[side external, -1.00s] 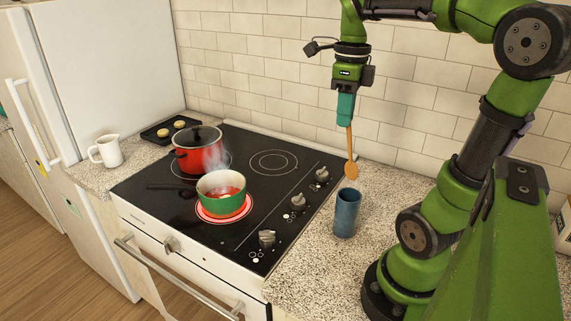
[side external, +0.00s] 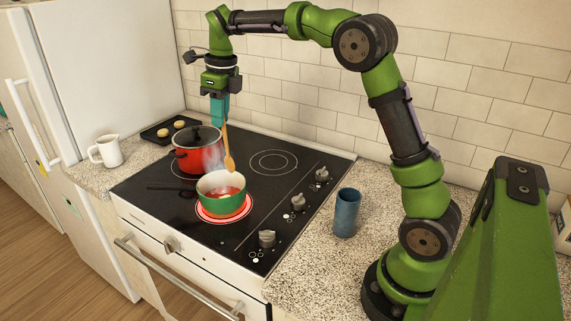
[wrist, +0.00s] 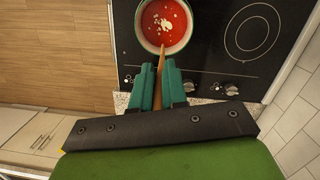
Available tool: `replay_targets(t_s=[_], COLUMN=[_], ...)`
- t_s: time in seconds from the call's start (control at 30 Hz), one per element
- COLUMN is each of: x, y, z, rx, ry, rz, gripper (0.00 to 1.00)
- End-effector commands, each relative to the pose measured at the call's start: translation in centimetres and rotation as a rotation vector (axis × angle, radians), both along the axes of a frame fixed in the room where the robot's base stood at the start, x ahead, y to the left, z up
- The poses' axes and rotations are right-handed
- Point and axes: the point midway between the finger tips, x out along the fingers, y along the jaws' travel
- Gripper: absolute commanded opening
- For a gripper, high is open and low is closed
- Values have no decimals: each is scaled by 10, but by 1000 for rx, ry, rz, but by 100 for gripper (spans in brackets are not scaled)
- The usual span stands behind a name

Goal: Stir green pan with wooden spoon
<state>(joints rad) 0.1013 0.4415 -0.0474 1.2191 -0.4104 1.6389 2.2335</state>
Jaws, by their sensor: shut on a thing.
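The green pan (side external: 222,203) sits on a glowing red burner at the front of the stovetop, with red liquid in it and its dark handle pointing left. In the wrist view the pan (wrist: 143,44) shows red soup with pale bits. My gripper (side external: 219,118) is shut on the wooden spoon (side external: 228,150), which hangs nearly upright, bowl end down. In the side view the spoon's tip appears just above the pan's back rim; I cannot tell whether it is over the opening. In the wrist view the spoon (wrist: 159,75) lies between the teal fingers, pointing at the pan.
A blue cup (side external: 346,213) stands on the counter right of the stove (side external: 275,190). A white pitcher (side external: 107,151) and a dark tray (side external: 163,132) are at the left. The back right burner is bare.

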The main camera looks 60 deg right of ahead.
Motion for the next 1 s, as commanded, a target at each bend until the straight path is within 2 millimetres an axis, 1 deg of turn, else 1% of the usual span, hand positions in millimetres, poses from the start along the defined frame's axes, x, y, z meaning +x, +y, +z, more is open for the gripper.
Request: replay_targets(t_s=[0.03, 0.1, 0.23, 0.37, 0.57, 1.0], x=[13, 23, 31, 31, 31, 30], y=[3, 4, 2, 2, 1, 1], z=[-1, 3, 14, 12, 1, -34], rx=[-1, 0, -1, 1, 0, 0], ry=[-7, -17, -34, -49, -49, -49], rz=[-19, -48, -98, -122, -121, -120], gripper=[0, 0, 0, 0, 0, 0])
